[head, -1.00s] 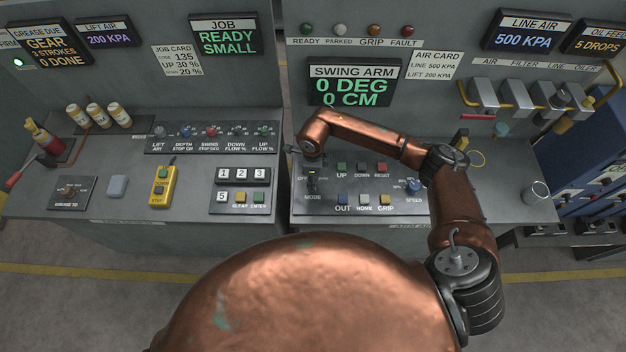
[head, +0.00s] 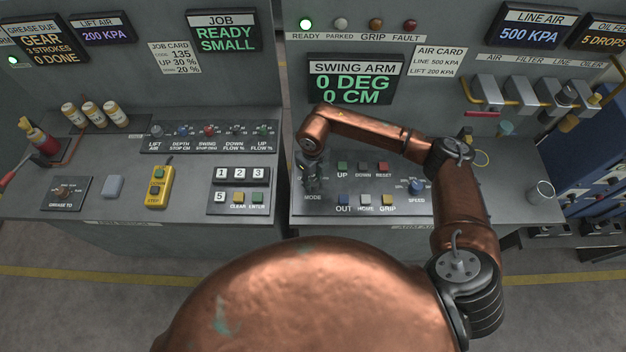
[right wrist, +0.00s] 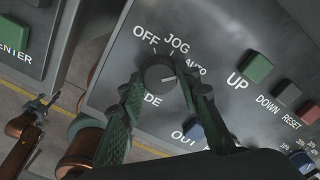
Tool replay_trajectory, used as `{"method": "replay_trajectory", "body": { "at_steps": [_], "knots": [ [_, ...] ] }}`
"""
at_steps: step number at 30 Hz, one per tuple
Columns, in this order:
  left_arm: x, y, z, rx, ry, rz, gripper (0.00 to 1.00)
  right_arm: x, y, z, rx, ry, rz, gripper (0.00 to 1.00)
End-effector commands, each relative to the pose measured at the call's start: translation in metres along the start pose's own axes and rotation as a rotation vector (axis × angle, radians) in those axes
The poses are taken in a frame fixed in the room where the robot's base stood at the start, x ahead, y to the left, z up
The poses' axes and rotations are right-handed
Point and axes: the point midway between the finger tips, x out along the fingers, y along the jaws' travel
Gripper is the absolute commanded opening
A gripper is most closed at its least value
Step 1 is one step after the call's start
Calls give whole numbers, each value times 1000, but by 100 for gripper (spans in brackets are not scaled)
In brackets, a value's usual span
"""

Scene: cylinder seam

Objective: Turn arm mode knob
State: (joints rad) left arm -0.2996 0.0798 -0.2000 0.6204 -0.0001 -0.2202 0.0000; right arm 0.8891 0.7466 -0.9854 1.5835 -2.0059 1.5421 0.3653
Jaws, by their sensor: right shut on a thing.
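The arm mode knob (right wrist: 159,76) is a dark round knob with a white pointer line, on the swing arm panel. Labels OFF, JOG and AUTO stand around it. The pointer aims right, toward the AUTO side. My right gripper (right wrist: 163,88) is shut on the knob, one finger on each side, and partly covers the MODE label. In the head view my right gripper (head: 312,178) reaches down onto the panel and hides the knob. A small copper arm end with dark fingers, seemingly my left gripper (right wrist: 40,106), shows in the right wrist view, too small to judge.
The UP button (head: 342,167) and OUT button (head: 343,200) lie right of the knob. The swing arm display (head: 352,82) reads 0 DEG, 0 CM. The READY lamp (head: 306,24) is lit green. The keypad panel (head: 241,190) is to the left.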

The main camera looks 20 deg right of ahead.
Motion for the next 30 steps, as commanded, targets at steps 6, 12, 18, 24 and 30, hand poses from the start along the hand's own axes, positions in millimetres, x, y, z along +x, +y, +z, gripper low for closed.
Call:
{"method": "replay_trajectory", "body": {
  "at_steps": [6, 12, 18, 24, 30],
  "knots": [
    [1, 0, 0, 0, 0, 0, 30, -1, 0, 1, 43, -2, -1, 7],
    [1, 0, 0, 0, 0, 0, 30, -1, 0, 1, 51, -2, -1, 7],
    [1, 0, 0, 0, 0, 0, 30, -1, 0, 1, 50, -2, -1, 7],
    [1, 0, 0, 0, -1, 0, 30, -1, 0, 1, 50, -1, -1, 43],
    [1, 0, 1, 0, -1, 0, 30, 0, 0, 0, 49, -1, 0, 49]
  ]
}}
